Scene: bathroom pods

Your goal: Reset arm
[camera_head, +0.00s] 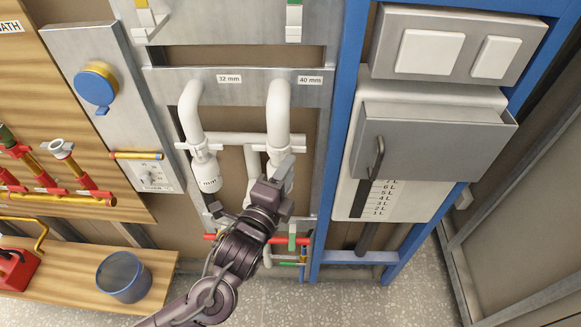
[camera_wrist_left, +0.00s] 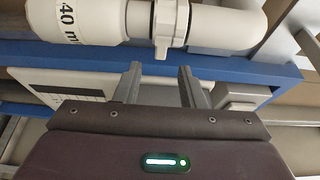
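My left gripper (camera_head: 287,178) reaches up from the bottom of the head view. It is at the lower end of the white 40 mm pipe (camera_head: 279,112) and partly hides it. In the left wrist view, the two grey fingers of this gripper (camera_wrist_left: 160,82) stand apart with nothing between them. The white pipe fitting marked 40 mm (camera_wrist_left: 100,22) crosses the top of that view, just beyond the fingertips. I cannot tell whether they touch it. My right gripper is in neither view.
A white 32 mm pipe (camera_head: 191,113) hangs to the left. A blue frame post (camera_head: 338,130) and a white tank with a grey panel (camera_head: 430,140) stand to the right. A wooden bench (camera_head: 65,285) with a grey bucket (camera_head: 124,277) is at lower left. Floor at lower right is clear.

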